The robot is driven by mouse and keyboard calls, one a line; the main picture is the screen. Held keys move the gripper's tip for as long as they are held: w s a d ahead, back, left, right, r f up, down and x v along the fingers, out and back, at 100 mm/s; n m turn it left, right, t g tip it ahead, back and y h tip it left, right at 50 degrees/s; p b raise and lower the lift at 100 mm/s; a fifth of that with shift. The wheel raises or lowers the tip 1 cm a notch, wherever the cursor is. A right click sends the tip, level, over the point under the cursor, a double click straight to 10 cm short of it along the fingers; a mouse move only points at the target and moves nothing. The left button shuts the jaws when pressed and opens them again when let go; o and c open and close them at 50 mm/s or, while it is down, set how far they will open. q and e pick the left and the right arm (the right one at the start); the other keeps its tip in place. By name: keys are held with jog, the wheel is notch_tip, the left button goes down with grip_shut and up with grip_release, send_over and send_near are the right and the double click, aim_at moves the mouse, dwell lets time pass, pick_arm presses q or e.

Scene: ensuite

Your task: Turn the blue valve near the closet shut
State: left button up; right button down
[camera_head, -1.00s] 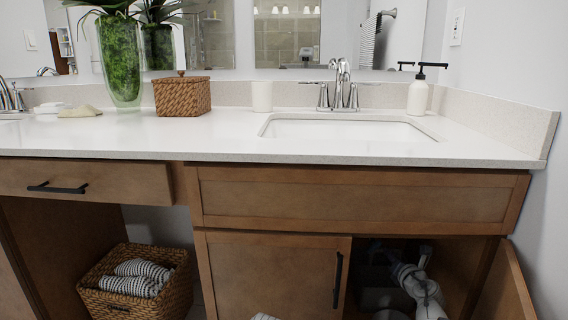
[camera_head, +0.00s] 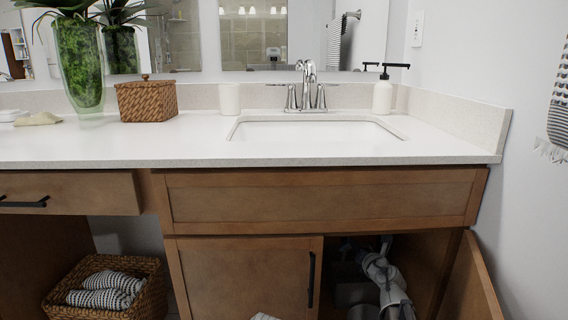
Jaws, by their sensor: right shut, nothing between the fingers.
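A small blue patch (camera_head: 346,247), which may be the blue valve, shows in the dim upper part of the open cabinet under the sink. It is too small and dark to tell how its handle is turned. My right arm reaches up into this cabinet from below. My right gripper (camera_head: 364,257) is inside, close to the blue patch and just right of it. It is shut and empty. Its fingertips are dim, so I cannot tell whether they touch the valve.
An open cabinet door (camera_head: 470,285) stands to the right of my arm, and a shut door (camera_head: 245,278) is on the left. The counter (camera_head: 190,148) and its front panel overhang the opening. A grey container (camera_head: 357,292) sits inside. A wicker basket (camera_head: 150,298) is lower left.

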aim_at(346, 244)
jog(key=x, duration=0.2)
jog(key=r+x, duration=0.1)
jog(key=x, duration=0.1)
jog(key=shift+w+d+f, duration=0.1)
jog(key=shift+w+d, duration=0.1)
jog(key=shift+f+b, duration=0.6)
dwell(0.7)
jog(key=shift+d+f, duration=0.15)
jog(key=shift+d, duration=0.35)
dwell(0.5)
jog(key=shift+d+f+b, duration=0.45)
jog(key=shift+d+b, duration=0.1)
jog(key=shift+d, duration=0.05)
jog(key=shift+d+f, duration=0.1)
jog(key=shift+d, duration=0.1)
dwell(0.5)
